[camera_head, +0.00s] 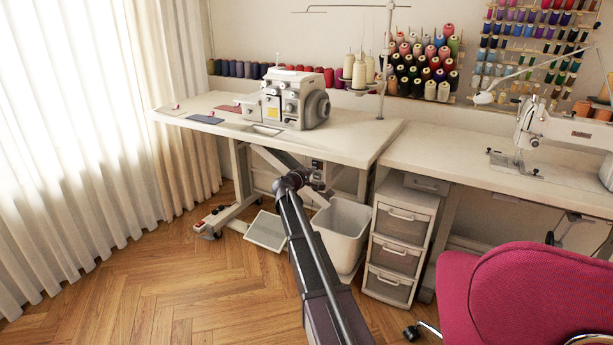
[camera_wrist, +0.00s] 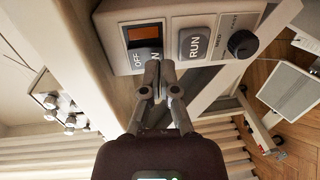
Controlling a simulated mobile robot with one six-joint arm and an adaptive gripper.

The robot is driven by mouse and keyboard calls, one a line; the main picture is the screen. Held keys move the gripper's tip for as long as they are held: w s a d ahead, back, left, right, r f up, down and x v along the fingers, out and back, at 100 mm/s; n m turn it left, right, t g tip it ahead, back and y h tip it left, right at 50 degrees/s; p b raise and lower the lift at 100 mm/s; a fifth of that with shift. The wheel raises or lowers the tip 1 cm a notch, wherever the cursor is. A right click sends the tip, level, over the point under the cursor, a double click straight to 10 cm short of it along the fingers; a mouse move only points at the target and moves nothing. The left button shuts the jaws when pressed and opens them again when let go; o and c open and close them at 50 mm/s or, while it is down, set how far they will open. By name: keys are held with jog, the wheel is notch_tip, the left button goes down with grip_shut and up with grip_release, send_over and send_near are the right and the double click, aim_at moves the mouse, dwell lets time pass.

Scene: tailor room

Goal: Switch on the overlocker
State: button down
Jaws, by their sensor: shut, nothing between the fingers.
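The overlocker (camera_head: 290,100) stands on the white table (camera_head: 350,135) at the back left. A light control box (camera_head: 316,166) is fixed under that table; it fills the top of the wrist view (camera_wrist: 205,72). It carries an OFF/ON rocker switch (camera_wrist: 139,58), an orange window (camera_wrist: 142,34) above it, a RUN button (camera_wrist: 194,45) and a dark dial (camera_wrist: 241,44). I cannot tell whether the window is lit. My gripper (camera_wrist: 152,72) is shut and empty, its fingertips at the ON end of the switch, partly hiding the lettering. Contact is unclear. In the head view my gripper (camera_head: 319,185) is small and dark.
Below the table are a pale foot pedal (camera_head: 266,231), a white bin (camera_head: 341,230) and a drawer unit (camera_head: 398,245). A pink chair (camera_head: 525,295) stands at the front right, and another sewing machine (camera_head: 545,130) at the right. The wooden floor at left is clear.

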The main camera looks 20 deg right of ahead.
jog(key=shift+w+d, duration=0.25)
jog(key=shift+d, duration=0.05)
jog(key=shift+w+d+f, duration=0.1)
jog(key=shift+w+d, duration=0.05)
jog(key=shift+d, duration=0.05)
dwell(0.3)
jog(key=s+a+f+b, duration=0.1)
jog(key=s+a+b, duration=0.1)
jog(key=s+a, duration=0.6)
jog(key=a, duration=0.3)
jog(key=shift+s+f, duration=0.35)
dwell(0.4)
